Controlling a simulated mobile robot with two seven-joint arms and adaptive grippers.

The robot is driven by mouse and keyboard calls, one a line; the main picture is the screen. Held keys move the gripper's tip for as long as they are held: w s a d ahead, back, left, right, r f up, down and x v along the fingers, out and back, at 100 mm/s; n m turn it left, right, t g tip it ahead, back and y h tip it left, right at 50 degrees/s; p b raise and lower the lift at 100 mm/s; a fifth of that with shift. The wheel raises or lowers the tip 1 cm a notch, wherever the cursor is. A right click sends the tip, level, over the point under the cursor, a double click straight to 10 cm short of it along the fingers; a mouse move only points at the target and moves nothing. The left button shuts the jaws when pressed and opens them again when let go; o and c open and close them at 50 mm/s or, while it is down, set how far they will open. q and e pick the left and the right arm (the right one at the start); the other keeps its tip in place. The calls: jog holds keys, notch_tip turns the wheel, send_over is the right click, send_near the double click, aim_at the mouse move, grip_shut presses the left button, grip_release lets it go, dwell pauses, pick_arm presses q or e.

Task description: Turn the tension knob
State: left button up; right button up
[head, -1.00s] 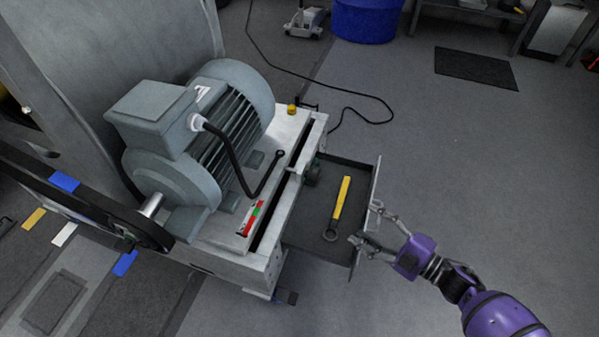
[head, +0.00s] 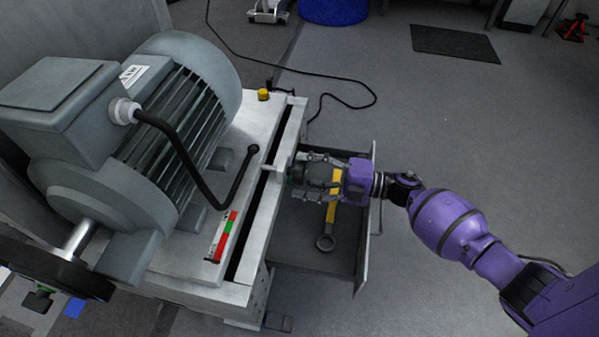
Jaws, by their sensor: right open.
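The tension knob (head: 297,171) is a small dark knob on the right side of the pale motor base, just above the open drawer. My purple right gripper (head: 308,172) comes in from the right, over the drawer. Its fingers are open and lie on either side of the knob, partly hiding it. I cannot tell whether they touch it. A red, green and white gauge strip (head: 224,236) lies on the base's top plate, to the left of the slot. My left gripper is not in view.
The open drawer (head: 289,240) holds a yellow-handled ring tool (head: 327,225) under my right gripper. The grey motor (head: 130,150) with a black cable stands on the base. A yellow button (head: 263,95) sits at the far end.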

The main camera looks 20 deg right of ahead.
jog(key=shift+w+a, duration=0.35)
jog(key=shift+a, duration=0.2)
jog(key=c, duration=1.1)
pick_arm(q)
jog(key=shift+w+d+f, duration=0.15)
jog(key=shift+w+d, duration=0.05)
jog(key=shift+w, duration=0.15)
pick_arm(e)
jog(key=shift+r, duration=0.1)
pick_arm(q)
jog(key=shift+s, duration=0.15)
pick_arm(e)
jog(key=shift+w+m, duration=0.1)
jog(key=shift+m, duration=0.2)
